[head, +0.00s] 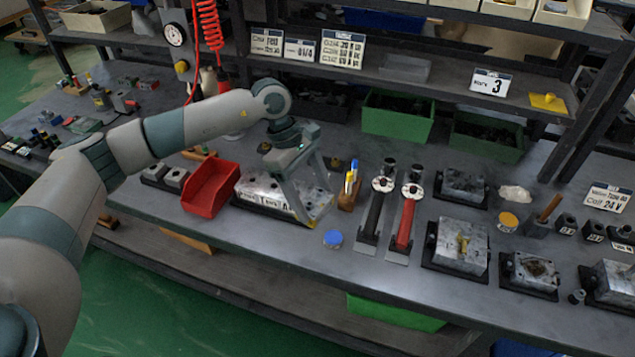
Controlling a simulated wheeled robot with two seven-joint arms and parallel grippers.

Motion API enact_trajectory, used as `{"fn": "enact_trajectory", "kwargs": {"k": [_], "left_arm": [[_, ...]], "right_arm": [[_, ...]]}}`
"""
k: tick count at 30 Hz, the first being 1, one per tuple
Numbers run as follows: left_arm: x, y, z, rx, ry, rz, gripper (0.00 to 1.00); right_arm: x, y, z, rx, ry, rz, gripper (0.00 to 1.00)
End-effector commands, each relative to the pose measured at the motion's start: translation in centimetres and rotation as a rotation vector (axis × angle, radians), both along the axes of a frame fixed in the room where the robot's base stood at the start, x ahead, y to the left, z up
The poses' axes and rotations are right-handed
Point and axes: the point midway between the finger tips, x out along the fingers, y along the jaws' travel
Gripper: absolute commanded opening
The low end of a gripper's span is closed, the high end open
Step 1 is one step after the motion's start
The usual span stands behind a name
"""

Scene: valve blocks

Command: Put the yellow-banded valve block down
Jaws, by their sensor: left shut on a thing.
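My left gripper (308,200) reaches down from the left onto a silver valve block (262,191) near the middle of the bench. Its fingers are shut on the block's right part. The block has a speckled metal top, pale lettered labels along its front side, and a little yellow by the fingers. The gripper hides part of the block. The block is low over a dark plate at the bench's front; I cannot tell whether it touches it. My right gripper is not in view.
A red bin (210,189) stands just left of the block. More valve blocks (461,245) sit further right. Green bins (397,117) line the back.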

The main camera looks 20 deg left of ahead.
Motion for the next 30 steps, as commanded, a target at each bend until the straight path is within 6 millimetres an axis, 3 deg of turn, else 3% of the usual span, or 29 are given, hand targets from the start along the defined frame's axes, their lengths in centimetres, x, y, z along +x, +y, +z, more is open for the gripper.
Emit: {"fn": "enact_trajectory", "kwargs": {"k": [9,15,21,30], "left_arm": [[-7.2,0.3,2.3,-0.001,-0.004,-0.729,0.27],[-11.1,1.2,3.7,0.001,-0.003,-1.124,0.27],[-12.8,1.8,4.3,-0.001,-0.003,-1.311,0.27],[-12.9,1.9,4.4,-0.001,-0.004,-1.330,0.27]], "right_arm": [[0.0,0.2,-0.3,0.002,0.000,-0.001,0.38],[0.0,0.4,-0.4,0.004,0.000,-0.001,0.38],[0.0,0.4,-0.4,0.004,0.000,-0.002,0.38],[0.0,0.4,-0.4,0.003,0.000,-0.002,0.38]]}}
